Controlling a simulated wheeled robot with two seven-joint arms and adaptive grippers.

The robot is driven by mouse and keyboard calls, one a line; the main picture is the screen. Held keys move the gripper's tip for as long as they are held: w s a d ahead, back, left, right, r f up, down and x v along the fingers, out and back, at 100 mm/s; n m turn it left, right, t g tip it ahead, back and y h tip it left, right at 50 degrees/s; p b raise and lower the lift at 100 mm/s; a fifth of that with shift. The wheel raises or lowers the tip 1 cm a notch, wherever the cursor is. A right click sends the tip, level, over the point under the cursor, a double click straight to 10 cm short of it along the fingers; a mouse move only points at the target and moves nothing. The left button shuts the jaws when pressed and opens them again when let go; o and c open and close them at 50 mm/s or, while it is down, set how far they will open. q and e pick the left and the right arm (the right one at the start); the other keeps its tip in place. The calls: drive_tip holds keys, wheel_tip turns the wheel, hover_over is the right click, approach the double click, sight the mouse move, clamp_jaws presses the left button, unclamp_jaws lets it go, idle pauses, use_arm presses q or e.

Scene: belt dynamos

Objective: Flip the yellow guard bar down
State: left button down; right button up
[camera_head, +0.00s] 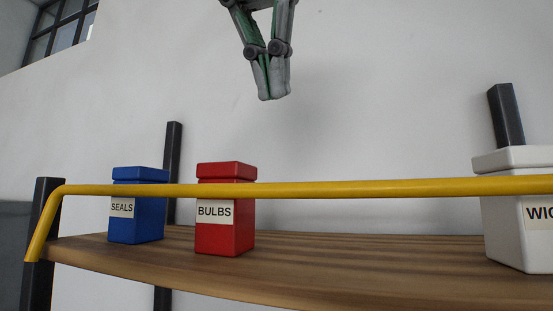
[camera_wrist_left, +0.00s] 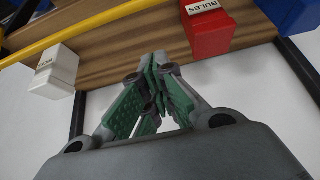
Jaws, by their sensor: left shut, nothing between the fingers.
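The yellow guard bar (camera_head: 330,189) runs across the front of the wooden shelf in the head view, raised above the board. Its left end bends down to the dark post. It also shows in the left wrist view (camera_wrist_left: 88,24), at the upper left. My left gripper (camera_head: 273,97) hangs at the top centre of the head view, well above the bar and apart from it. Its fingers are closed together with nothing between them. It also shows in the left wrist view (camera_wrist_left: 155,58). My right gripper is in neither view.
On the wooden shelf (camera_head: 330,270) stand a blue SEALS canister (camera_head: 149,216), a red BULBS canister (camera_head: 236,229) and a white canister (camera_head: 505,225) at the right. Dark posts (camera_head: 506,115) rise behind. The space between the red and white canisters is clear.

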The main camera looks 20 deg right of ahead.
use_arm(q)
drive_tip(key=shift+w+d+f, duration=0.1)
drive_tip(key=shift+f, duration=0.05)
wheel_tip(320, 180, down, 9)
drive_tip(key=shift+w+d, duration=0.25)
drive_tip(key=shift+w, duration=0.2)
idle(1.0)
idle(0.4)
drive_tip(key=shift+s+f, duration=0.1)
drive_tip(key=shift+s+a+t+h+b, duration=0.15)
drive_tip(key=shift+t+h+b, duration=0.15)
drive_tip(key=shift+b, duration=0.3)
drive_tip(key=shift+s+a+t+b, duration=0.1)
drive_tip(key=shift+s+t+b, duration=0.05)
drive_tip(key=shift+t+b, duration=0.2)
